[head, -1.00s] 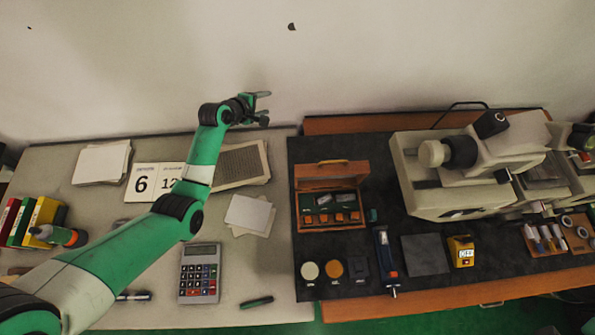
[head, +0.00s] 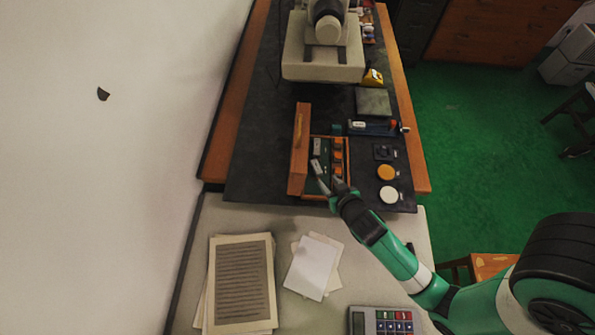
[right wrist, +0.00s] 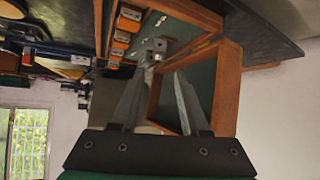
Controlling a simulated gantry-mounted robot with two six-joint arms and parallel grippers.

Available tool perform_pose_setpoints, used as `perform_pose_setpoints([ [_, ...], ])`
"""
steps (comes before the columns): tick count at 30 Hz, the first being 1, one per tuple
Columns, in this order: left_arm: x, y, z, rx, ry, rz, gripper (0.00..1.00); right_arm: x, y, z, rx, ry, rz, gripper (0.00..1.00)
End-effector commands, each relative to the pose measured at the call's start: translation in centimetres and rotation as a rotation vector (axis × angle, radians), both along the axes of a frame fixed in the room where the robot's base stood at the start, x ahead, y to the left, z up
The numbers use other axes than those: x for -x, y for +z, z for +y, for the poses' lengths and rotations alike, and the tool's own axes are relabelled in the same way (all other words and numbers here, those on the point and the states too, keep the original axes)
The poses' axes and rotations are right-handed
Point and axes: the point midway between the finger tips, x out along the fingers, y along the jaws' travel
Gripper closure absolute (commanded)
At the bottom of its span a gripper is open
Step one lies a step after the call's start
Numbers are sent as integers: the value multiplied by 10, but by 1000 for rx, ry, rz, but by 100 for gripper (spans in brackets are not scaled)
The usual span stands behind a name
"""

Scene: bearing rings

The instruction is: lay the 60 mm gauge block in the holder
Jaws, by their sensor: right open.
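The open wooden case (head: 346,192) lies on the dark mat, its lid (head: 299,150) raised on the left. Grey blocks (head: 316,167) and orange-faced pieces (head: 338,156) sit inside; I cannot tell which is the 60 mm block. My right gripper (head: 329,186) is over the near end of the case, jaws apart. In the right wrist view its open fingers (right wrist: 160,76) point at a small grey metal block (right wrist: 154,48), with nothing visibly gripped. A blue bar-shaped fixture (head: 375,128) with a knob, perhaps the holder, lies beyond the case. My left gripper is out of view.
A white disc (head: 388,194), an orange disc (head: 386,172) and a small dark block (head: 382,152) stand right of the case. A grey plate (head: 373,101), a yellow device (head: 373,77) and a large machine (head: 322,60) are farther along. Papers (head: 312,266) lie nearer.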

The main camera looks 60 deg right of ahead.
Motion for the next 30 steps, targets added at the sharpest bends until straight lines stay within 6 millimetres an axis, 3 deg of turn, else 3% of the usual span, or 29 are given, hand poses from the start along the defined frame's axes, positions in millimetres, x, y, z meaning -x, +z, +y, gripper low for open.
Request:
perform_pose_setpoints([
  [7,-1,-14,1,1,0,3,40,-28,-29,-25,0,-3,-1,55],
  [16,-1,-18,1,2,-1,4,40,-39,-38,-35,0,-1,-3,55],
  [24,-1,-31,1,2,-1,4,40,-64,-61,-59,1,1,-1,55],
  [30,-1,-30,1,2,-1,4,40,-66,-61,-60,0,2,-2,55],
])
